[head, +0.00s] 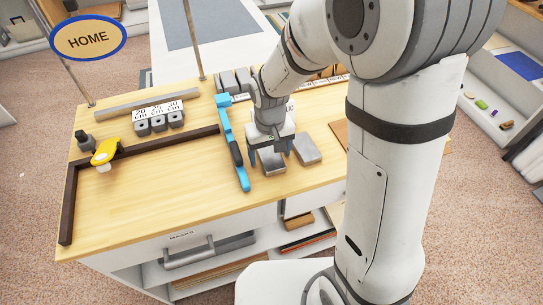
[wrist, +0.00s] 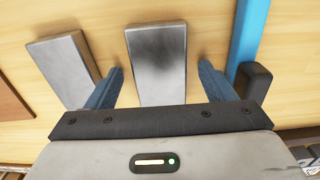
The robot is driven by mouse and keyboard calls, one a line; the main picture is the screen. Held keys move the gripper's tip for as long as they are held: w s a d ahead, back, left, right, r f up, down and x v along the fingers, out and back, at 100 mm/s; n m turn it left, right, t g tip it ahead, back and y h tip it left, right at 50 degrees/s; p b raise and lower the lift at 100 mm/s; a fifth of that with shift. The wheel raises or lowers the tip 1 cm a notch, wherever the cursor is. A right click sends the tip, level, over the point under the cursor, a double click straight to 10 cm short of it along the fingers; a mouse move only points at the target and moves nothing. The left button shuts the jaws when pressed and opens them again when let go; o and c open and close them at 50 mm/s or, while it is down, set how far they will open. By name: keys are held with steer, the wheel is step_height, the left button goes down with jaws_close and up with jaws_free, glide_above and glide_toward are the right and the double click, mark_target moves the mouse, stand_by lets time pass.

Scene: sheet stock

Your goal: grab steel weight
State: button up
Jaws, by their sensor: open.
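Two grey steel weights, flat rectangular blocks, lie side by side on the wooden worktop. In the wrist view one weight (wrist: 157,60) lies between the fingers of my gripper (wrist: 161,70), with a gap on each side. The other weight (wrist: 62,66) lies to the left, outside the left finger and slightly turned. In the head view my gripper (head: 271,158) points down over the nearer weight (head: 275,163), partly hiding it. The second weight (head: 308,148) lies to its right. My gripper is open and empty.
A blue bar (head: 232,140) with a dark handle lies close left of my gripper. Dark edge strips (head: 145,145) and a yellow tool (head: 106,151) are farther left. Small grey blocks (head: 159,121) stand behind. The worktop's front left is clear.

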jaws_close()
stand_by(0.8)
